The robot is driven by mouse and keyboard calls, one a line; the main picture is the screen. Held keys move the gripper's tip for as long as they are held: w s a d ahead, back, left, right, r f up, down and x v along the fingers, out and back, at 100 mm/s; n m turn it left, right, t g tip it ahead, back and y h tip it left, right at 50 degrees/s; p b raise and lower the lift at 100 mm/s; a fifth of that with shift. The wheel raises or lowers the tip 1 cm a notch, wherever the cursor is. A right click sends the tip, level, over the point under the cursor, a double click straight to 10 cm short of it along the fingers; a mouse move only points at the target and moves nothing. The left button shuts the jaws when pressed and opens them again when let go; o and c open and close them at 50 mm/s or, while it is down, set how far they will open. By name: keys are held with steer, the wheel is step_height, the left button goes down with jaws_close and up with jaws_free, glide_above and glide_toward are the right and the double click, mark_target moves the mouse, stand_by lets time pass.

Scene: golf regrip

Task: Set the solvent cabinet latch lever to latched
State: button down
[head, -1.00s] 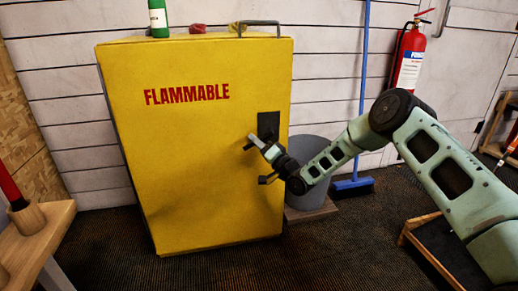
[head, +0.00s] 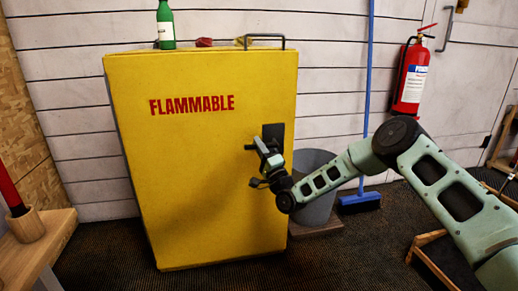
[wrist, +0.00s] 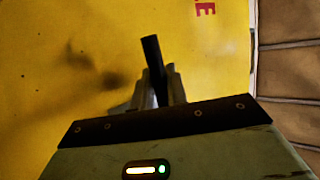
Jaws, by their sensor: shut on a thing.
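The yellow solvent cabinet (head: 190,180), marked FLAMMABLE in red, stands upright against the wall with its front shut. Its dark latch plate (head: 274,133) is near the right edge of the front. The black latch lever (wrist: 152,52) shows in the wrist view, sticking out past my fingers. My gripper (head: 262,152) is at the latch plate and shut on the lever. The fingers also show in the wrist view (wrist: 158,90). They hide part of the lever, and I cannot tell its exact setting.
A green bottle (head: 165,25) and a red item (head: 205,42) are on the cabinet top by a metal handle (head: 264,36). A wooden bench (head: 35,245) is at left.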

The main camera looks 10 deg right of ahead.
steer(key=c, duration=1.4)
jaws_free()
steer(key=p+v, duration=0.4)
steer(key=v, duration=1.3)
steer(key=shift+s+d+f, duration=0.1)
steer(key=shift+s, duration=0.05)
